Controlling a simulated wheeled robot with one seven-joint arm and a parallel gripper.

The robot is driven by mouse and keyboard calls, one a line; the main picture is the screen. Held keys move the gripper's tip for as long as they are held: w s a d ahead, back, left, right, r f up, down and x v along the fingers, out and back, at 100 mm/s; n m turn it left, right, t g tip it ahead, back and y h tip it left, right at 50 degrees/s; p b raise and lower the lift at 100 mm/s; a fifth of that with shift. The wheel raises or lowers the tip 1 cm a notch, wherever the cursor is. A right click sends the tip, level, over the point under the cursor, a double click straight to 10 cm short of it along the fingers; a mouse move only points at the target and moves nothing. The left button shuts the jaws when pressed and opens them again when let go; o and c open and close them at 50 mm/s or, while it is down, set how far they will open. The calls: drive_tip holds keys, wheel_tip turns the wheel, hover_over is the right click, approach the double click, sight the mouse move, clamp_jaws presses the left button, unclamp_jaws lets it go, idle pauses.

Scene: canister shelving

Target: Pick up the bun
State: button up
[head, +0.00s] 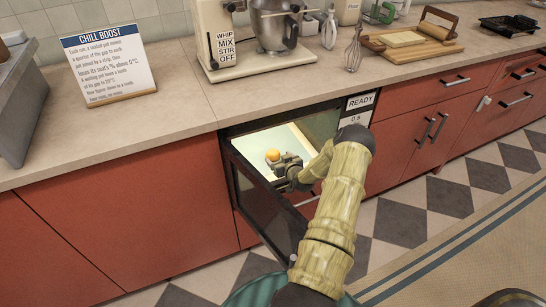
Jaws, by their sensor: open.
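A small round orange-yellow bun (272,155) sits inside a lit, pale-walled compartment (302,128) below the counter. The compartment's dark glass door (268,205) stands open at its front left. My arm reaches in from the lower right. My gripper (275,164) is open, with its fingers right at the near side of the bun. The gripper and wrist hide part of the bun's lower side, so I cannot tell whether the fingers touch it.
A READY panel (360,100) showing 0 s is right of the compartment. On the counter are a CHILL BOOST sign (108,63), a stand mixer (222,35), a whisk (354,48) and a wooden board with rolling pin (410,45). Checkered floor lies to the right.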

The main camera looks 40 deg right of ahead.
sight(275, 155)
drive_tip(key=shift+w+d+f, duration=0.15)
drive_tip(key=shift+w+f, duration=0.05)
drive_tip(key=shift+w, duration=0.4)
drive_tip(key=shift+w+f, duration=0.1)
drive_tip(key=shift+b+x, duration=0.55)
drive_tip(key=shift+x, duration=1.9)
drive_tip(key=c, duration=1.1)
drive_tip(key=shift+o, duration=0.2)
drive_tip(key=r, duration=0.2)
drive_tip(key=r+p, duration=0.1)
drive_tip(key=r, duration=0.4)
drive_tip(key=shift+s+r, duration=0.25)
drive_tip(key=shift+s, duration=0.15)
drive_tip(key=s+a, duration=0.2)
drive_tip(key=s, duration=0.7)
drive_tip(key=s+a+p, duration=0.1)
drive_tip(key=s+a, duration=0.1)
drive_tip(key=s, duration=0.7)
drive_tip(key=shift+s+a+f, duration=0.2)
drive_tip(key=shift+s+a, duration=0.15)
